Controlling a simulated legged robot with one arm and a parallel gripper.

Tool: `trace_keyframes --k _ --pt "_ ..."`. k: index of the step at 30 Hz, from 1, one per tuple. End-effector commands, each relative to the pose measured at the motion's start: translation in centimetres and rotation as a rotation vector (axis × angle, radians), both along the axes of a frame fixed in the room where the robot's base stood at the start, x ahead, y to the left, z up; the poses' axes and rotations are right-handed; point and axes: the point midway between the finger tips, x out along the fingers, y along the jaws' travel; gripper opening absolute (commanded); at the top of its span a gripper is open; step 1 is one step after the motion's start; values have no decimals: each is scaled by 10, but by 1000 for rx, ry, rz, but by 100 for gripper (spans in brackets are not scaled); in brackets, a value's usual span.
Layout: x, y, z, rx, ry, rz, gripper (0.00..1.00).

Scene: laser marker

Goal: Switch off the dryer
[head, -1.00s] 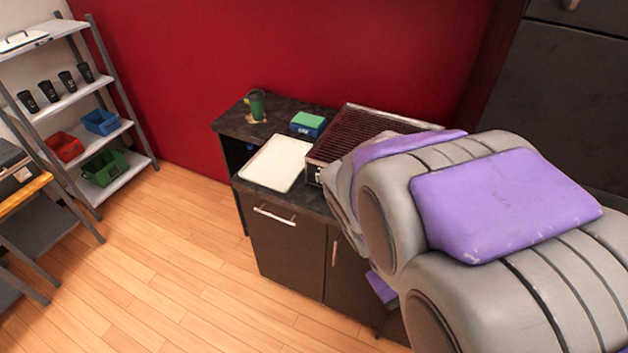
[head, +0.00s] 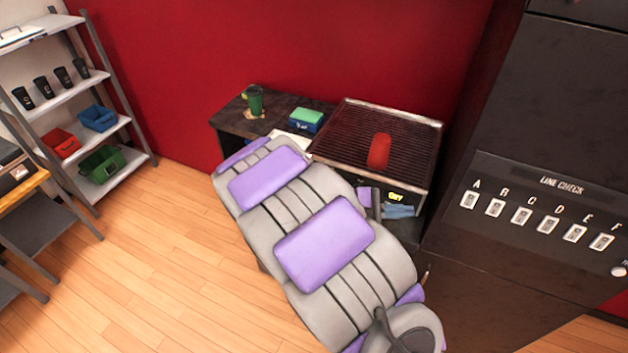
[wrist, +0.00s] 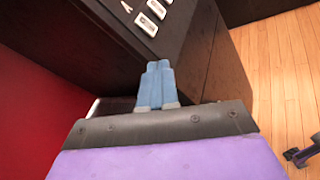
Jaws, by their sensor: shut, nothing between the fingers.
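The dryer (head: 345,135) is a dark box with a slatted grill top and a pale metal rim, on the counter in the head view. A small lit yellow label (head: 396,196), which seems to read "DRY", is on its front. A red rounded object (head: 379,152) is on the grill. My gripper (head: 400,211) has blue fingers, close in front of the dryer's front, just below the label. In the wrist view the fingers (wrist: 157,85) are together and empty. I cannot tell whether they touch the dryer. Its switch is not clearly visible.
A dark cabinet (head: 545,215) with a "LINE CHECK" panel stands right of the dryer. Left on the counter are a green cup (head: 256,102) and a green-blue box (head: 306,120). A shelf rack (head: 85,125) is at far left. The wooden floor (head: 160,270) is clear.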

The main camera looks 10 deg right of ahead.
Motion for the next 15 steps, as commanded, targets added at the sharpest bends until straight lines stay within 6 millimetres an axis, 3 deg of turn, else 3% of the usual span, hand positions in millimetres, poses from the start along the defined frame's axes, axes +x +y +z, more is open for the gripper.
trace_keyframes --k 8,15 --pt "69 35 -30 -173 122 252 0" --pt "121 82 -71 -299 214 485 0"
